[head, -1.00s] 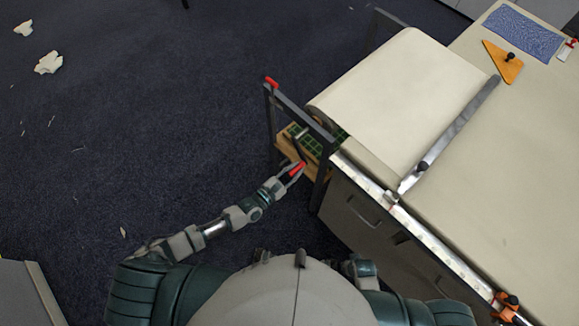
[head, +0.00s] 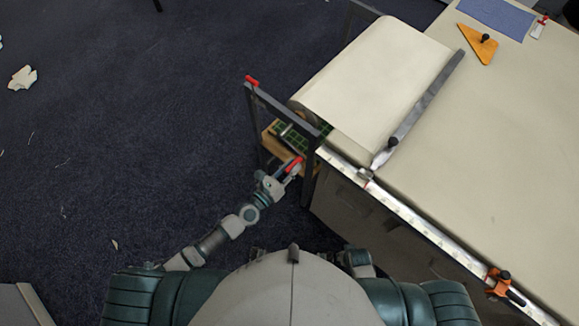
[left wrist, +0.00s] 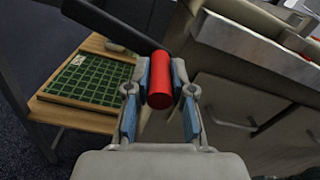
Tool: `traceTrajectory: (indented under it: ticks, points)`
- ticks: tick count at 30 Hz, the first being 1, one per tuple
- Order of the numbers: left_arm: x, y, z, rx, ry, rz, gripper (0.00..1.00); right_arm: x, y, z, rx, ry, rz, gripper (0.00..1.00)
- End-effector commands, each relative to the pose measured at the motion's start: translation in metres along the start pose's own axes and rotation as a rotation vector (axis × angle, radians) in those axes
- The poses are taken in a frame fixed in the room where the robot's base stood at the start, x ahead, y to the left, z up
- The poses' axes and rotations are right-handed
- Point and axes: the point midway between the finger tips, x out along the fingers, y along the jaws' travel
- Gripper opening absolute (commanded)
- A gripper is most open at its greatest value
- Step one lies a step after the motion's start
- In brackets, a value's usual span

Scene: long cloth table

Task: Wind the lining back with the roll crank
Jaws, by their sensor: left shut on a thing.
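The roll crank has a red grip, seen in the left wrist view (left wrist: 160,85), on a dark crank arm (left wrist: 108,24). My left gripper (head: 288,170) is shut on the red grip, with one finger on each side of it. The lining (head: 375,80) is a cream sheet on a roll held by a dark metal frame (head: 283,110) at the table's end. My right gripper is not in view.
A wooden shelf with a green gridded board (left wrist: 92,80) sits below the roll, beside the crank. A long ruler (head: 430,235) with an orange clamp (head: 500,282) runs along the table's near edge. An orange triangle (head: 477,43) and a blue cloth (head: 497,17) lie farther back.

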Motion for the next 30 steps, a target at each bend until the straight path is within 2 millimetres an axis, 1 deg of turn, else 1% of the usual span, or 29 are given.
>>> traceTrajectory:
  ticks: [3,18,19,20,21,30]
  points:
    - [0.0009,-0.0037,0.0046,-0.001,-0.004,-0.004,0.0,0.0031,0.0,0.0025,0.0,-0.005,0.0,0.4]
    - [0.0014,-0.0028,0.0074,0.004,-0.008,-0.002,0.0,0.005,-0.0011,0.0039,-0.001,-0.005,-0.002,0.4]
    - [0.0014,-0.0027,0.0074,0.004,-0.008,-0.002,0.3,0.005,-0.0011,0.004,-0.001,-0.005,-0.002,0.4]
    - [0.0014,-0.0026,0.0074,0.004,-0.008,-0.002,0.37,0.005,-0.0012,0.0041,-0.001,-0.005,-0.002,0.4]
    - [0.0013,-0.0024,0.0073,0.004,-0.008,-0.001,0.47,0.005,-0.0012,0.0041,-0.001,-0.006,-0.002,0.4]
    - [0.0002,-0.001,0.0061,0.003,-0.005,0.0,0.47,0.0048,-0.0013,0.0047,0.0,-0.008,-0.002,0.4]
